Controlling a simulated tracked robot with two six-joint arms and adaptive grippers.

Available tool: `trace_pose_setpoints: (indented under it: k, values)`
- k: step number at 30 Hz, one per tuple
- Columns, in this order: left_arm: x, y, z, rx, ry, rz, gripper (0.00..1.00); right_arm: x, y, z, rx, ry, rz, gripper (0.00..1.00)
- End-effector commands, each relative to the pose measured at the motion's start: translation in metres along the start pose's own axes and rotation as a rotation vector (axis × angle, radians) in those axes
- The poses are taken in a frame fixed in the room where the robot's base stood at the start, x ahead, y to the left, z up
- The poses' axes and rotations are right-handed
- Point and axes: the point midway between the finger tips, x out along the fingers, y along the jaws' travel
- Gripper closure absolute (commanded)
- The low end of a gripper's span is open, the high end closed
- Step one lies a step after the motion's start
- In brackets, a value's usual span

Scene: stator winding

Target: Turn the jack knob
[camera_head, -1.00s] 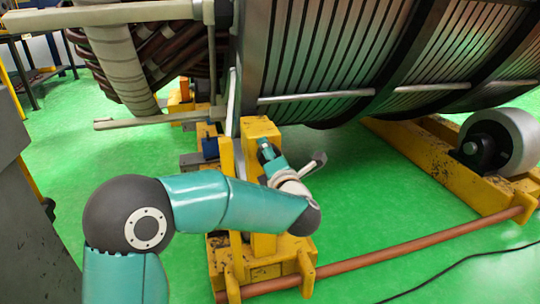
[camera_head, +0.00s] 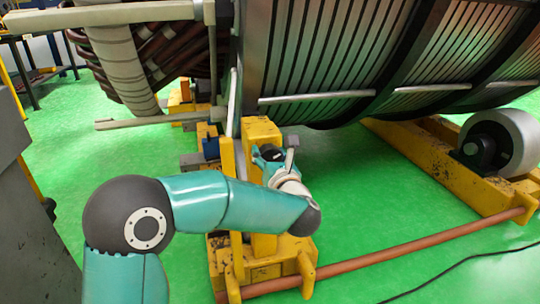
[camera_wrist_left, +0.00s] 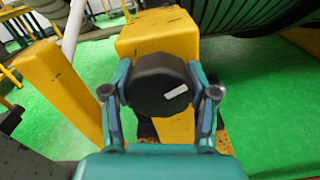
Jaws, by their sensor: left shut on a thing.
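The jack knob (camera_wrist_left: 160,84) is a black, many-sided knob with a small pale label, in front of a yellow block in the left wrist view. My left gripper (camera_wrist_left: 162,88) is shut on it, one finger on each side. In the head view my left gripper (camera_head: 270,155) is at the yellow jack stand (camera_head: 262,131), and my wrist hides most of the knob there. My right gripper is not in view.
The large ribbed stator (camera_head: 330,60) hangs over the stand. A brown-red bar (camera_head: 400,252) runs along the floor to a yellow roller base (camera_head: 440,165) with a grey roller (camera_head: 515,140). A black cable (camera_head: 460,264) lies on the open green floor.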

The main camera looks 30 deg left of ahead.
Motion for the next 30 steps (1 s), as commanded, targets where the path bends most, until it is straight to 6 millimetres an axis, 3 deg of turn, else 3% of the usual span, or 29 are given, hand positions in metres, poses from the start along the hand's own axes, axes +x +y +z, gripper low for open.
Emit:
trace_pose_setpoints:
  k: [1,30]
  values:
    - [-0.0003,-0.0003,-0.0070,-0.040,0.015,0.000,0.77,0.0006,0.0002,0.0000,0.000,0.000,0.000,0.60]
    - [-0.0008,-0.0014,-0.0075,-0.884,0.017,0.003,0.77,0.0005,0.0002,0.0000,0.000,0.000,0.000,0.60]
